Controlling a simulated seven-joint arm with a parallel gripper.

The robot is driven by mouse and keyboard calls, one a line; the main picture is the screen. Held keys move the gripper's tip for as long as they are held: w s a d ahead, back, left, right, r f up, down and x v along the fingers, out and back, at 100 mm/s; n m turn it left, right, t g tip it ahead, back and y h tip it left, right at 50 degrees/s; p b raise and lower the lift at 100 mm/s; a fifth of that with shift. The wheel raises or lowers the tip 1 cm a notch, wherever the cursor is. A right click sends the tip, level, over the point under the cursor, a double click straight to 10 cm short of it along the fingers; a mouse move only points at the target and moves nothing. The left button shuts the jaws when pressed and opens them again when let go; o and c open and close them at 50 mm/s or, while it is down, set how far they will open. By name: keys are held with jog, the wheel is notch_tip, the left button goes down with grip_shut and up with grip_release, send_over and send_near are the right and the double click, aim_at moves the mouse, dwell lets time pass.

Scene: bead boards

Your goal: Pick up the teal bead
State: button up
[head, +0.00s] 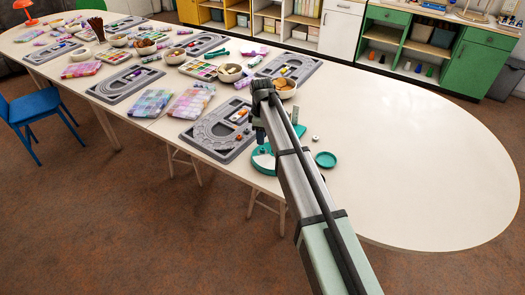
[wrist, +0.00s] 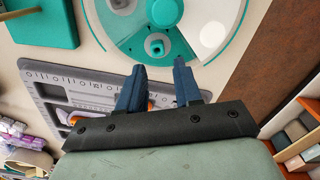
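The teal round piece appears just beyond the fingertips.
A grey bead board (head: 222,148) lies left of the case. A small teal dish (head: 325,159) and a silvery bead (head: 315,138) lie to its right. A bowl (head: 285,88) stands behind. The right part of the white table (head: 430,150) is clear.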

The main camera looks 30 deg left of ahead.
aim_at(263, 150)
jog(key=shift+w+f, duration=0.2)
jog(key=shift+f, duration=2.9)
jog(key=shift+c, duration=0.5)
grip_shut()
